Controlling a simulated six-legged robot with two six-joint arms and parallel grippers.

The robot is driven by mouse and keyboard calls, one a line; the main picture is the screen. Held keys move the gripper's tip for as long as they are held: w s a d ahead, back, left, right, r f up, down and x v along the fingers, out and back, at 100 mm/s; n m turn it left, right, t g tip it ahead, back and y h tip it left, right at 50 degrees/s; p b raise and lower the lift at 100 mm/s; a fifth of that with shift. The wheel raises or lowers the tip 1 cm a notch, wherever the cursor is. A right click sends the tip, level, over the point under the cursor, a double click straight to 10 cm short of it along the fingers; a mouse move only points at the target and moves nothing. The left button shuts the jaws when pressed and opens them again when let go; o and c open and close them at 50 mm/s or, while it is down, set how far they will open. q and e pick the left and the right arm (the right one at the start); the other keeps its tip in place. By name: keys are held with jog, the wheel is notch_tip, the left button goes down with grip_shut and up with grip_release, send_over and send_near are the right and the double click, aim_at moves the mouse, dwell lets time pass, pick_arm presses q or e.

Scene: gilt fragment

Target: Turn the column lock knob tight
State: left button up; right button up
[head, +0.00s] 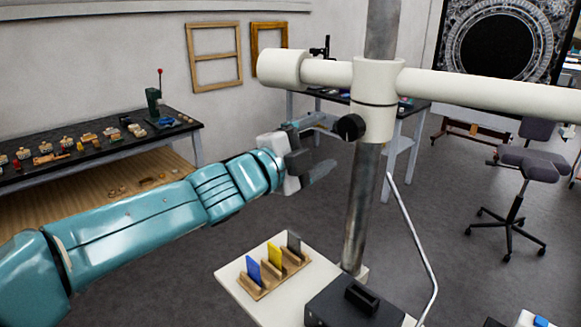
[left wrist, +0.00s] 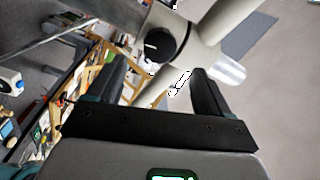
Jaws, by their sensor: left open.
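The column lock knob (head: 351,127) is a black round knob on the side of the cream collar (head: 378,98), which sits around the grey metal column (head: 364,205). The knob (left wrist: 168,45) also shows in the left wrist view, with a white line mark on its face, ahead of the fingers. My left gripper (head: 326,146) is open and empty, just left of the knob and apart from it. In the left wrist view its two dark fingers (left wrist: 156,82) stand wide apart, with the knob beyond and between them. My right gripper is not in view.
A cream cross arm (head: 490,92) runs through the collar. Below, a white base board (head: 238,283) carries a wooden holder with coloured cards and a black box (head: 355,303). A thin bent metal rod (head: 412,235) rises right of the column. A workbench (head: 90,148) stands left.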

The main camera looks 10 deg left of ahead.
pick_arm(q)
jog(key=v, duration=0.7)
jog(key=shift+s, duration=0.2)
jog(key=shift+a, duration=0.15)
